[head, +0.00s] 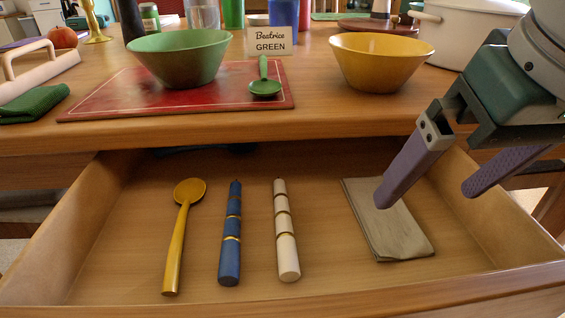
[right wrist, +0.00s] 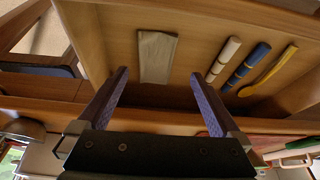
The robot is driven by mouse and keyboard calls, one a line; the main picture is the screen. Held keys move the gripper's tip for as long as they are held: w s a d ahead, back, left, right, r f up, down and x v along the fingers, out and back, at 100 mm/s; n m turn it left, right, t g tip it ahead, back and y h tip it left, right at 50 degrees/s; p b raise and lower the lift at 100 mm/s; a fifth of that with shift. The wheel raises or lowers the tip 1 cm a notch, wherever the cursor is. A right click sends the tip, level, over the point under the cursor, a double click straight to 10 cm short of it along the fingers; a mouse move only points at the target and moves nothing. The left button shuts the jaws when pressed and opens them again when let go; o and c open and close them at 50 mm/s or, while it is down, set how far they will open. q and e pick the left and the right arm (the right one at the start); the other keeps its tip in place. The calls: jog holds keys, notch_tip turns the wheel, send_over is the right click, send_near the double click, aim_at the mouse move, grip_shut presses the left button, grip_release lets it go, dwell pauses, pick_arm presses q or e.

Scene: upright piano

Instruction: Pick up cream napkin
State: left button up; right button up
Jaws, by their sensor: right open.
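The cream napkin (head: 401,231) lies folded flat in the right part of the open drawer (head: 330,192). It also shows in the right wrist view (right wrist: 157,57), ahead of the fingers and a little left of the middle between them. My right gripper (head: 428,190) is open and empty, above the drawer's right side. In the head view, its left finger overlaps the napkin's upper edge; whether they touch I cannot tell. My left gripper is not in view.
The drawer also holds a yellow spoon (head: 178,240), a blue rod (head: 230,235) and a cream rod (head: 286,235). On the table above stand a green bowl (head: 180,58) on a red mat (head: 108,92), a yellow bowl (head: 382,62) and a white pot (head: 462,34).

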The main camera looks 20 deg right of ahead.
aim_at(392, 221)
jog(key=f+b, duration=0.1)
jog(key=w+d+f+b, duration=0.1)
jog(key=f, duration=0.2)
jog(key=shift+w+d+b, duration=0.3)
jog(key=shift+w+b, duration=0.1)
jog(key=b+x, duration=0.4)
jog(key=x, duration=0.1)
jog(key=shift+w+a, duration=0.15)
jog(key=shift+w, duration=0.1)
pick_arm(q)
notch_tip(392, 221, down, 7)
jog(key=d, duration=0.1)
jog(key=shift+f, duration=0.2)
pick_arm(e)
jog(key=shift+c, duration=0.6)
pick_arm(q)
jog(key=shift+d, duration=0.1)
pick_arm(e)
jog(key=c, duration=0.9)
